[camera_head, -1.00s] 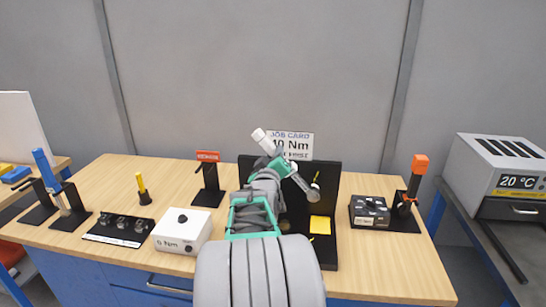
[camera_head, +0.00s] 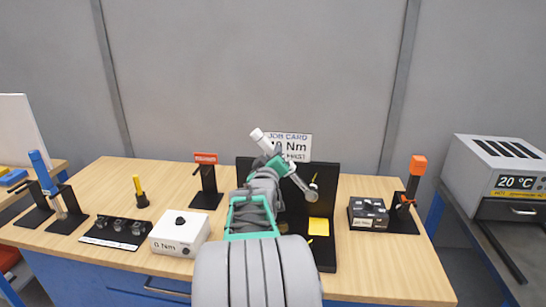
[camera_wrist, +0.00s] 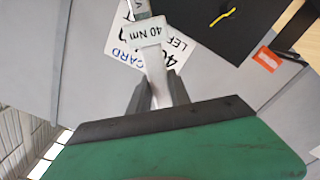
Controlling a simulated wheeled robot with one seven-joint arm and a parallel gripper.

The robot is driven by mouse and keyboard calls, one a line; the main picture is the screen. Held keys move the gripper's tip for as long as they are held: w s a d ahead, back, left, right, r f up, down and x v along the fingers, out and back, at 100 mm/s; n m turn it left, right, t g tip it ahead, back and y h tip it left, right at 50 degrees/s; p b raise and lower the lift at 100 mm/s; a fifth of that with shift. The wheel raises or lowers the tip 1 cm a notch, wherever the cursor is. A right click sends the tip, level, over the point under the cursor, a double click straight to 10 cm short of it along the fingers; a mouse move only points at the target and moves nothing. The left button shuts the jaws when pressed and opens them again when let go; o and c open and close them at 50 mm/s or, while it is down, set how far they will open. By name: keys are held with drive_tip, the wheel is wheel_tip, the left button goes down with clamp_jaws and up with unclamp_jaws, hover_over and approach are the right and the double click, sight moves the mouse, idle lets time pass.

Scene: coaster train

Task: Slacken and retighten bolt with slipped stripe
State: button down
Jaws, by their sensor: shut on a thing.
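My gripper (camera_wrist: 158,95) is shut on a torque wrench with a white end and a silver shaft; its label (camera_wrist: 147,34) reads 40 Nm in the wrist view. In the head view the wrench (camera_head: 304,186) lies tilted across the front of a black panel (camera_head: 328,230), its silver end pointing down right. A yellow stripe mark (camera_head: 315,178) shows on the panel close to that end. I cannot tell whether the wrench touches a bolt. My arm hides much of the panel's left side.
A job card (camera_head: 294,147) stands behind the panel. A white 0 Nm box (camera_head: 180,236), a socket tray (camera_head: 115,231) and a red-topped stand (camera_head: 207,180) are left. A black box (camera_head: 368,213) and an orange-handled tool (camera_head: 415,170) are right. The bench (camera_head: 110,185) has clear patches between them.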

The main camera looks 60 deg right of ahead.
drive_tip(key=shift+w+d+r, duration=0.25)
drive_tip(key=shift+w+d, duration=0.1)
drive_tip(key=shift+d, duration=0.4)
drive_tip(key=shift+b+x, duration=0.85)
drive_tip(key=shift+b, duration=0.05)
idle(1.8)
drive_tip(key=shift+s+d+r+m+b, duration=0.35)
drive_tip(key=shift+s+r+m+b, duration=0.15)
drive_tip(key=shift+s+r+m, duration=0.15)
drive_tip(key=shift+s+d+r+m+b, duration=0.35)
drive_tip(key=shift+s+r+m+b, duration=0.25)
drive_tip(key=shift+s, duration=0.2)
idle(1.6)
drive_tip(key=shift+s+d+r+m+b, duration=0.15)
drive_tip(key=shift+s+d+m+b, duration=0.1)
drive_tip(key=shift+s+m, duration=0.15)
drive_tip(key=shift+s+d+r+m+b, duration=0.15)
drive_tip(key=shift+s+m+b, duration=0.1)
drive_tip(key=shift+s, duration=0.15)
idle(0.7)
